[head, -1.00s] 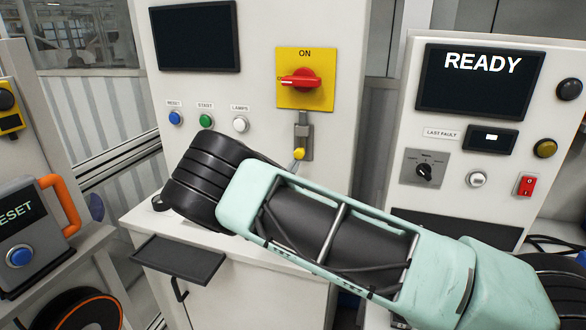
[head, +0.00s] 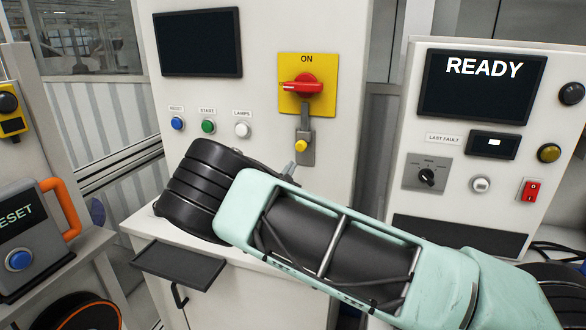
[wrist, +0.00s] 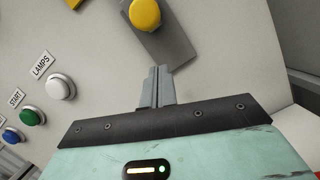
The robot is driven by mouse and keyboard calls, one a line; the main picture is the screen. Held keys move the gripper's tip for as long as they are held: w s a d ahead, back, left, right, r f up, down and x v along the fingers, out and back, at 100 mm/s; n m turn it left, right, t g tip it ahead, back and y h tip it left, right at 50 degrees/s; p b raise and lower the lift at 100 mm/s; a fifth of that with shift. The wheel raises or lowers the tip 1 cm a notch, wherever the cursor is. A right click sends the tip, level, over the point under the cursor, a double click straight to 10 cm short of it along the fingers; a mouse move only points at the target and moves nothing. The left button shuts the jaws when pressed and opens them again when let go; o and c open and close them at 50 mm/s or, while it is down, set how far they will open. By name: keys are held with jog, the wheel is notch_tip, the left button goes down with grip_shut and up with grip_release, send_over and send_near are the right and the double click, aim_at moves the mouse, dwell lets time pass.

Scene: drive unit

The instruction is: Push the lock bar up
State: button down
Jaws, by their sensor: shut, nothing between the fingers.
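The lock bar (head: 305,119) is a grey strip with a yellow knob (head: 301,146). It runs up from its grey bracket (head: 307,160) to the lower part of the yellow switch plate (head: 293,103), under the red handle. My gripper (head: 289,169) is shut and empty, below and left of the knob, mostly hidden behind my arm in the head view. In the wrist view, the shut fingers (wrist: 158,84) point toward the knob (wrist: 146,12), with a visible gap between them. The bracket (wrist: 172,48) shows behind the fingertips.
Blue, green and white buttons (head: 242,130) sit left of the bracket. A dark shelf (head: 180,262) juts out below. A panel reading READY (head: 480,85) stands at right, and an orange-handled box (head: 35,235) at left.

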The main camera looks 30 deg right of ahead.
jog(key=b+v, duration=0.2)
jog(key=v, duration=0.8)
jog(key=shift+b, duration=0.3)
